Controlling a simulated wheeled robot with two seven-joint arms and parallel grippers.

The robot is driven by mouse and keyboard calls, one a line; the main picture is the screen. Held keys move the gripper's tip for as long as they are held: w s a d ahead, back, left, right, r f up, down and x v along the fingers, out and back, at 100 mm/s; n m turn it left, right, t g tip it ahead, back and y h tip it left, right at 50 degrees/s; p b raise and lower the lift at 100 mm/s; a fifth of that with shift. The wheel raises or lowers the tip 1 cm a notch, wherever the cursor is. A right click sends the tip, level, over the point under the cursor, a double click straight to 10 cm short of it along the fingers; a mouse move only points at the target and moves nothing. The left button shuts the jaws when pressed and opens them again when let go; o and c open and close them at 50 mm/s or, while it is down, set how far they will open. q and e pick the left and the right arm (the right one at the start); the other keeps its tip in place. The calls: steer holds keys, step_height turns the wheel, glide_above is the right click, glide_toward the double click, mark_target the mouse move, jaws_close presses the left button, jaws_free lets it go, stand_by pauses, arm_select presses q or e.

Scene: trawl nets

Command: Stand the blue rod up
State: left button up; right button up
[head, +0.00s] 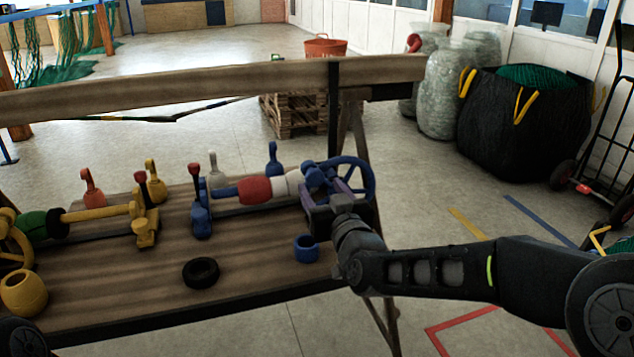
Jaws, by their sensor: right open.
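The blue rod (225,194) lies level across the right part of the wooden bench, its blue left end showing. A red sleeve (255,189) and a white sleeve (286,184) cover its middle. A blue handwheel (366,178) is at its right end. A blue support with a red-topped handle (201,216) stands by the left end. My right gripper (318,200) is open at the right end, in front of the handwheel's blue hub; whether it touches is hard to tell. My left gripper is out of view.
A blue cup (306,248) and a black ring (201,272) sit on the bench (110,290). A yellow rod (95,213) with a green part and yellow wheel lies at left, near a yellow pot (23,292). Behind stands a wooden beam (200,82).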

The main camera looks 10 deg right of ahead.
mark_target(316, 181)
steer(key=shift+w+a, duration=0.1)
steer(key=shift+w, duration=1.75)
jaws_close()
